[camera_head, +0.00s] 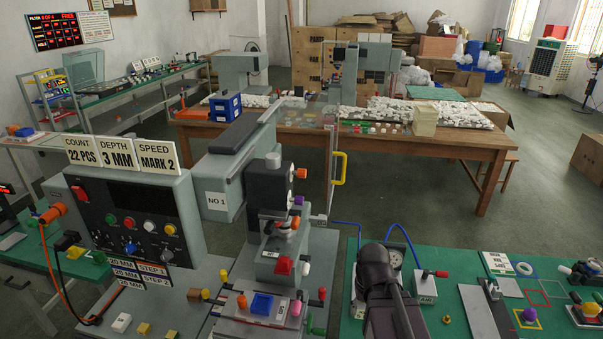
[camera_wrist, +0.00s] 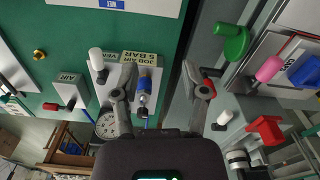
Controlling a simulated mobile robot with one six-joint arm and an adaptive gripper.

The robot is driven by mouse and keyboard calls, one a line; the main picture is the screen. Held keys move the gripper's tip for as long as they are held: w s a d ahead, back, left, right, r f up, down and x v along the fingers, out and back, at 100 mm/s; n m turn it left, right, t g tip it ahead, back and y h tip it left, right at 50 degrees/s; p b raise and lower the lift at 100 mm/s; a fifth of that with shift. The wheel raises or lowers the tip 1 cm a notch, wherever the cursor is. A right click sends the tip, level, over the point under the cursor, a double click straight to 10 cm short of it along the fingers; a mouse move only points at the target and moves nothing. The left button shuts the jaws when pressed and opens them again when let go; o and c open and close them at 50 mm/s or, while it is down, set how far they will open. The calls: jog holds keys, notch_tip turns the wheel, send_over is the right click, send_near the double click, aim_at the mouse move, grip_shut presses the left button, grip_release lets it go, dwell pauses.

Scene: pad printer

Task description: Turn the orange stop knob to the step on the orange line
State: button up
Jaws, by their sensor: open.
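In the head view, a small orange knob (camera_head: 301,173) sticks out at the right of the printer's upright head, and a larger orange knob (camera_head: 52,213) sits on the left side of the control box. I cannot tell which is the stop knob, and no orange line is readable. A label plate (camera_head: 140,270) with STEP 1 and STEP 2 lies below the control box. My gripper (camera_wrist: 161,93) is open and empty in the wrist view, its fingers apart above the green bench, near a blue-and-white air fitting (camera_wrist: 145,82). It touches no orange knob.
The pad printer (camera_head: 230,165) stands left of my arm, with a yellow-handled guard (camera_head: 339,168) beside it. A green knob (camera_wrist: 235,42), pink knob (camera_wrist: 268,68) and red block (camera_wrist: 265,128) lie right of my fingers. A gauge (camera_wrist: 108,124) is near the left finger.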

jog(key=shift+o, duration=0.2)
jog(key=shift+o, duration=1.1)
jog(key=n+t+y+p, duration=0.3)
jog(key=n+y+p, duration=0.4)
jog(key=n+y, duration=0.9)
send_near(303, 173)
jog(key=d+f+m+y, duration=0.2)
jog(key=d, duration=0.2)
jog(key=shift+w+a+f, duration=0.1)
jog(key=shift+w, duration=0.1)
jog(key=shift+a, duration=0.1)
jog(key=w+a, duration=0.1)
jog(key=a, duration=0.8)
jog(key=w+a, duration=0.1)
jog(key=a, duration=0.3)
jog(key=shift+w+a, duration=0.2)
jog(key=shift+w, duration=0.15)
